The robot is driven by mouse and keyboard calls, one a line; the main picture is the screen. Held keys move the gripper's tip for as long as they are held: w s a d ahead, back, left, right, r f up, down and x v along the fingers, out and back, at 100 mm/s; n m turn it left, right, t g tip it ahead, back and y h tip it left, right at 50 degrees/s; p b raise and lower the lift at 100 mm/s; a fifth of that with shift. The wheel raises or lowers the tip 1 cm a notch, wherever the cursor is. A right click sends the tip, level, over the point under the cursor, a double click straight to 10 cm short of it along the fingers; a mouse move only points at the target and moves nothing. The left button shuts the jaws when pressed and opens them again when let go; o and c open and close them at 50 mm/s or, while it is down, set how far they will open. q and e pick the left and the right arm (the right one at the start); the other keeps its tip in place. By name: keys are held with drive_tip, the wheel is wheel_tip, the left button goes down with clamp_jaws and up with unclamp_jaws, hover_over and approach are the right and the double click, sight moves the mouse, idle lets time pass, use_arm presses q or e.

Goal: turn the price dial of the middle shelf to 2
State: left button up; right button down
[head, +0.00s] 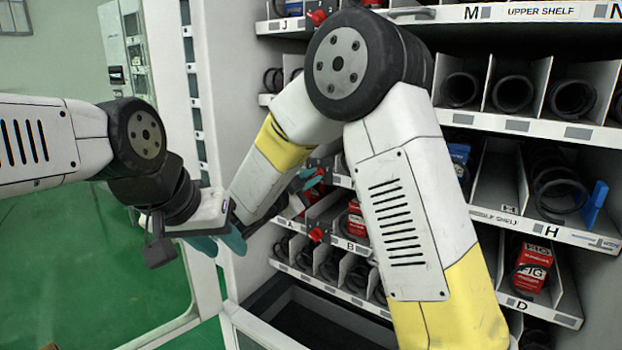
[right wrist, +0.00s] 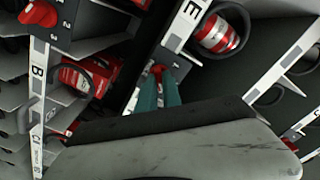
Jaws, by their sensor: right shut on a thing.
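The middle shelf's front strip (head: 545,229) carries the letter H in the head view, and its letter E shows in the right wrist view. The middle shelf price dial (right wrist: 157,69) is a small red knob beside the E, mostly hidden between my fingers. My right gripper (right wrist: 160,88) has its teal fingers shut on this dial. In the head view my right gripper (head: 311,183) is partly hidden by my own forearm. The dial's setting cannot be read. My left gripper (head: 222,243) is open and empty, left of the shelves by the cabinet's front frame.
Another red dial (right wrist: 38,15) with printed numbers sits on the lower shelf, near the letter B; it also shows in the head view (head: 317,235). An upper shelf dial (head: 318,17) is above. A red box (head: 533,268) stands in slot D. Green floor is free at left.

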drive_tip(key=n, duration=0.4)
drive_tip(key=shift+n, duration=0.3)
drive_tip(key=shift+a+n, duration=0.1)
drive_tip(key=shift+n, duration=2.2)
drive_tip(key=c, duration=1.5)
unclamp_jaws()
